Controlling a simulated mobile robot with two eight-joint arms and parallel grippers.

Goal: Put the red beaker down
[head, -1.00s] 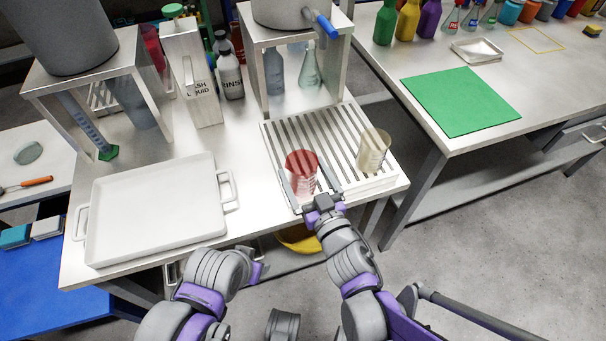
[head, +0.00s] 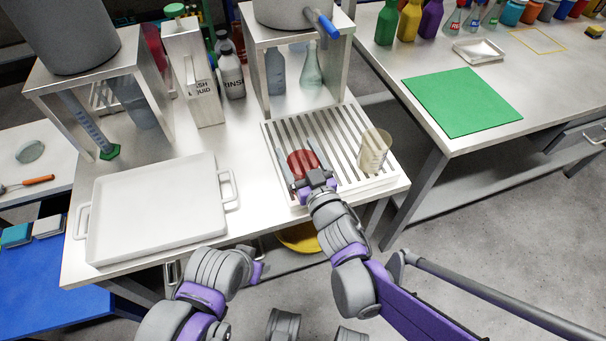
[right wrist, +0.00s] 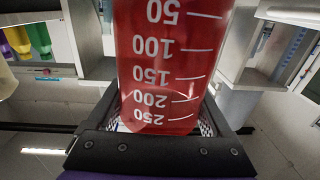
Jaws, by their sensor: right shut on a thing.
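The red beaker (head: 303,162) is over the slatted drying rack at the front of the bench in the head view. My right gripper (head: 301,160) is shut on it, one finger on each side, and hides its lower part. In the right wrist view the beaker (right wrist: 168,60) fills the space between the fingers, with its white scale upside down. I cannot tell whether its base touches the slats. The rack (head: 345,125) has a clear beaker (head: 375,151) standing on its right side. My left gripper (head: 257,272) shows only in part below the bench edge, with its fingers not clear.
A white tray (head: 155,205) lies left of the rack. A metal stand (head: 256,85) rises behind the rack, with bottles beneath it. The clear beaker is close to the right of my right gripper. A green mat (head: 461,101) lies on the other bench.

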